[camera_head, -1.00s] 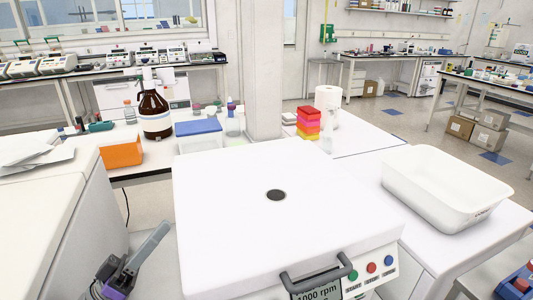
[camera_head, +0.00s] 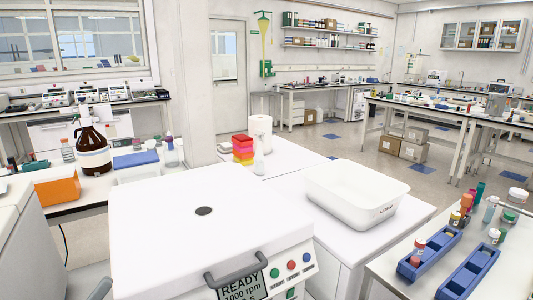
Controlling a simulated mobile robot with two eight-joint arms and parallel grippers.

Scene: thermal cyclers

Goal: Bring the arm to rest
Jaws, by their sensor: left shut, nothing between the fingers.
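Only a small grey part of my left gripper (camera_head: 100,289) shows at the bottom left edge, beside the front left of the white centrifuge (camera_head: 150,235). The rest of that gripper and its arm are cut off by the frame. It is shut, with nothing seen in it, and looks apart from the centrifuge. The centrifuge lid is down. It has a grey handle (camera_head: 238,268) and a display reading READY and 1000 rpm. My right gripper is not in view.
A white tub (camera_head: 350,205) stands right of the centrifuge. Blue racks (camera_head: 428,255) with tubes and vials lie on the right bench. An orange box (camera_head: 57,191), a brown bottle (camera_head: 93,160) and coloured blocks (camera_head: 243,150) stand behind. Open floor lies beyond, at right.

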